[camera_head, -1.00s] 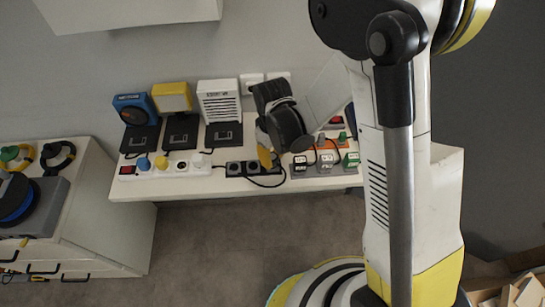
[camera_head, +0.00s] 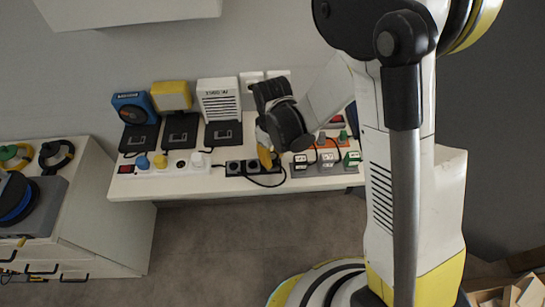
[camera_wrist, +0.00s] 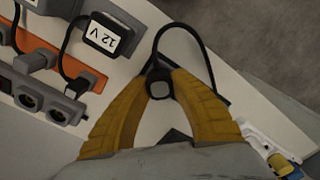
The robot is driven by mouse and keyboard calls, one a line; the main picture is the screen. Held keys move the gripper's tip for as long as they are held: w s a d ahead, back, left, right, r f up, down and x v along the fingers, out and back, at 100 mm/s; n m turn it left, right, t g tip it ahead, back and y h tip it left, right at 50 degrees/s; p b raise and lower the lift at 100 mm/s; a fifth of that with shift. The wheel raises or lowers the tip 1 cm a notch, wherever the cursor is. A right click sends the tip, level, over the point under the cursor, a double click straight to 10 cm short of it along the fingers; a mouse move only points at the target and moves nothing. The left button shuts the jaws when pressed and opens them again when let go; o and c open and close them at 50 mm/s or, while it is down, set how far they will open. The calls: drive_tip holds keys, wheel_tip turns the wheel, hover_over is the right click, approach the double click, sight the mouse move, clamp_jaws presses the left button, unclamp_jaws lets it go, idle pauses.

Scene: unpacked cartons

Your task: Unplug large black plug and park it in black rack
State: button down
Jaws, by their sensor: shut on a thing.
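My gripper (camera_wrist: 160,86) has yellow fingers shut on a large black plug (camera_wrist: 160,80) in the wrist view. A black cord loops away from the plug over the white table. The head view shows my gripper (camera_head: 266,158) low at the table, by the right part of a black rack (camera_head: 234,168); the plug is hard to make out there. A dark corner (camera_wrist: 175,135) shows between the fingers in the wrist view, perhaps the rack. The fingers hide the rest, so I cannot tell whether the plug touches it.
A white strip (camera_head: 178,165) with blue, yellow and white plugs lies left of the rack. To the right are an orange strip (camera_wrist: 62,66), grey sockets (camera_wrist: 42,106) and a black adapter marked 12 V (camera_wrist: 102,36). A white speaker (camera_head: 218,100) stands behind.

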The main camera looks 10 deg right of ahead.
sight(273, 155)
drive_tip(key=shift+f+b, duration=0.3)
idle(0.5)
drive_tip(key=c, duration=1.1)
unclamp_jaws()
drive_tip(key=shift+c, duration=0.2)
drive_tip(key=shift+r, duration=0.1)
wheel_tip(273, 155, up, 12)
